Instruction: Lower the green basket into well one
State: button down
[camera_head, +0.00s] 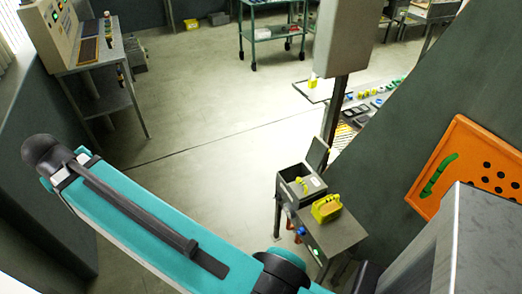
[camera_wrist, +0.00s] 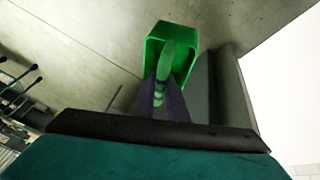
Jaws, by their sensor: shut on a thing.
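In the wrist view, the green basket (camera_wrist: 187,58) is ahead of my gripper (camera_wrist: 161,97), and its curved handle is between the fingers. My gripper is shut on that handle. The basket appears held above a pale floor, with no well visible beneath it. In the head view, neither my gripper nor the green basket can be made out. A grey open-topped box (camera_head: 285,180) with a raised lid stands on the small bench and has a yellow handle inside. I cannot tell whether this is well one.
A yellow basket (camera_head: 327,208) sits on the bench top (camera_head: 338,234) beside the box. An orange panel (camera_head: 468,146) with black holes and a green piece is at the right. A control console (camera_head: 62,38) stands at upper left. The middle floor (camera_head: 190,130) is clear.

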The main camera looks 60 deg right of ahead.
jog(key=s+d+f+m+g+h, duration=0.1)
jog(key=s+d+f+m+g, duration=0.2)
jog(key=d, duration=1)
jog(key=s+d+f+m, duration=0.3)
jog(key=d+f+m, duration=0.15)
jog(key=d, duration=0.85)
jog(key=s+d+f+m+g+h, duration=0.1)
jog(key=s+d+f+m+g, duration=0.3)
jog(key=d, duration=0.9)
jog(key=s+d+f+m, duration=0.3)
jog(key=s+d, duration=0.5)
jog(key=s, duration=0.1)
jog(key=s+d+f+m+g+y+p, duration=0.1)
jog(key=s+d+f+m, duration=0.2)
jog(key=s+d, duration=0.5)
jog(key=s+d+f+m+y, duration=0.1)
jog(key=s+d+f+m, duration=0.3)
jog(key=s+d, duration=0.5)
jog(key=s+m, duration=0.1)
jog(key=s, duration=0.2)
jog(key=shift+s, duration=0.25)
jog(key=shift+f, duration=0.1)
notch_tip(320, 180, down, 14)
jog(key=b, duration=0.5)
jog(key=shift+r+b, duration=0.2)
jog(key=shift+b, duration=0.2)
